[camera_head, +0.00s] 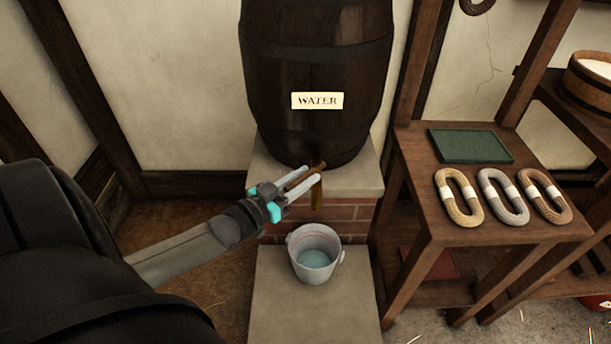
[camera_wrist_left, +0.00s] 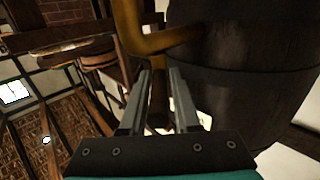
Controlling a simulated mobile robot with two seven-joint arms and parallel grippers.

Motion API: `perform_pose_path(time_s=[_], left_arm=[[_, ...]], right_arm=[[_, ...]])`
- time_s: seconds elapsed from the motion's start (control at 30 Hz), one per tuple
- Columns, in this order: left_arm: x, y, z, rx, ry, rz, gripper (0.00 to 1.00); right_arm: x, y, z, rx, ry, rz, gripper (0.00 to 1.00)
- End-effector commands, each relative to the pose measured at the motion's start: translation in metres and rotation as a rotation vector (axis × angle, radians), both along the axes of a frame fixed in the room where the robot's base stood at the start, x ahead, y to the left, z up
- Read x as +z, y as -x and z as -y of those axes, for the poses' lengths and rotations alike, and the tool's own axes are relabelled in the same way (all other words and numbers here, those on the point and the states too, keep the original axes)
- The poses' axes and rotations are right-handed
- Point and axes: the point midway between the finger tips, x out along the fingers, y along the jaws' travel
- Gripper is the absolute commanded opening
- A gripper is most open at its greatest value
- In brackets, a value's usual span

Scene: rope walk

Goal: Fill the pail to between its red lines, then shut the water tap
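The water tap (camera_head: 317,190) is a brass fitting low on the front of the dark barrel, with its lower end above the pail. The whitish pail (camera_head: 301,241) stands upright on a stone slab, with bluish water (camera_head: 315,259) inside. Its red lines cannot be made out, and no clear stream shows. My left gripper (camera_head: 300,181) is at the tap with its fingers apart. In the left wrist view, a curved brass pipe (camera_wrist_left: 165,40) passes beyond the fingertips, and a darker brass piece (camera_wrist_left: 158,105) shows between the fingers; contact cannot be told. My right gripper is not in view.
The barrel (camera_head: 318,60), labelled WATER, stands on a stone-topped brick plinth (camera_head: 345,212). To the right, a wooden shelf (camera_head: 420,190) holds a green tray (camera_head: 470,146) and several rope coils (camera_head: 503,197). A wooden tub (camera_head: 590,82) stands farther right. Floor left of the plinth is clear.

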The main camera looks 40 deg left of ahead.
Motion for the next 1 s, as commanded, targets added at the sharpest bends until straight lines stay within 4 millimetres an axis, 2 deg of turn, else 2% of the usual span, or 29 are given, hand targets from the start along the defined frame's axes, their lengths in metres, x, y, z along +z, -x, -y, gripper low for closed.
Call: perform_pose_path(time_s=[0.03, 0.17, 0.57, 0.77, 1.0], left_arm=[[0.001, 0.000, 0.000, 0.000, 0.000, 0.002, 0.37], [0.002, -0.001, 0.000, 0.000, 0.001, 0.005, 0.51], [0.003, 0.005, 0.000, -0.001, 0.002, 0.007, 0.51], [0.004, 0.027, -0.003, 0.000, 0.001, 0.005, 0.51], [0.004, 0.063, -0.008, 0.000, 0.002, 0.004, 0.51]], right_arm=[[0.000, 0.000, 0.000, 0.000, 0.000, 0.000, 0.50], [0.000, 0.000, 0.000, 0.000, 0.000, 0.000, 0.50], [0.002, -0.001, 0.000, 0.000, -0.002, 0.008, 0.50], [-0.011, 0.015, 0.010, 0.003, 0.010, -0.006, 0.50], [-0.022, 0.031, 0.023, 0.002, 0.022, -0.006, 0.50]])
